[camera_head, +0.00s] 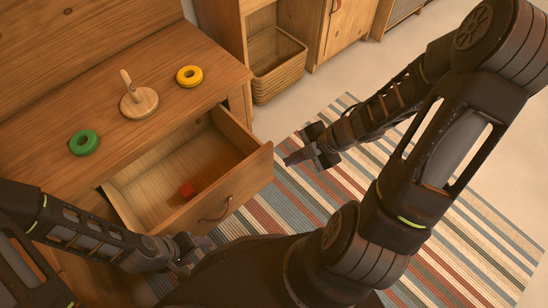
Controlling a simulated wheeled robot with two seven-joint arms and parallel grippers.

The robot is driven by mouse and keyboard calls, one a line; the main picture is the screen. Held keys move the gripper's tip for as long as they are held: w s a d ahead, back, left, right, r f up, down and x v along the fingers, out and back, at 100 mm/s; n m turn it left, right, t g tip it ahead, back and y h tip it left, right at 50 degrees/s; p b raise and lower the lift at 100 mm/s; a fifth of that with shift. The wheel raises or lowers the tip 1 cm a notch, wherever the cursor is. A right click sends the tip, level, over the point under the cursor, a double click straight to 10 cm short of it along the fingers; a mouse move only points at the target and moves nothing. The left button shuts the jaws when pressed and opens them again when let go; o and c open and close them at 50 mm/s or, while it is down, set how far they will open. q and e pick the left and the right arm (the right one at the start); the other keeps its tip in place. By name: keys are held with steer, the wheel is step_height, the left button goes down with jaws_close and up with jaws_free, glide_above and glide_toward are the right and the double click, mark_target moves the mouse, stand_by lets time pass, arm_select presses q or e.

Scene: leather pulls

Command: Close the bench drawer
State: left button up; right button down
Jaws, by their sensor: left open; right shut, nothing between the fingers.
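The bench drawer (240,180) is pulled out from the wooden bench (50,135), and its inside shows. A small red cube (187,190) lies in it. A leather pull (216,210) hangs on the drawer's front. My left gripper (197,250) is open near the lower left end of the drawer front, below the pull; I cannot tell whether it touches the drawer. My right gripper (290,150) is shut and empty, just right of the drawer's far front corner, over the rug.
On the bench top are a green ring (84,142), a yellow ring (190,76) and a wooden peg stand (138,102). A woven basket (277,65) sits in a cabinet behind. A striped rug (440,220) covers the floor at the right.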

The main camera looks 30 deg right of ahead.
steer(key=b, duration=0.8)
glide_toward(252, 165)
step_height(252, 165, down, 5)
steer(key=s+a, duration=0.1)
steer(key=s, duration=0.1)
arm_select(q)
step_height(252, 165, down, 8)
steer(key=w+p, duration=0.1)
steer(key=shift+w+a+r, duration=0.2)
steer(key=shift+w+a, duration=0.1)
steer(key=shift+a, duration=0.1)
arm_select(e)
steer(key=shift+w+a+r, duration=0.1)
steer(key=shift+w+a, duration=0.1)
steer(key=shift+w, duration=0.4)
steer(key=shift+w+a+r, duration=0.15)
steer(key=shift+w+a, duration=0.1)
steer(key=shift+w, duration=0.35)
steer(key=shift+w+a+r, duration=0.1)
steer(key=shift+w+a, duration=0.1)
steer(key=shift+w, duration=0.4)
arm_select(q)
steer(key=shift+r, duration=0.1)
arm_select(e)
steer(key=shift+w, duration=0.1)
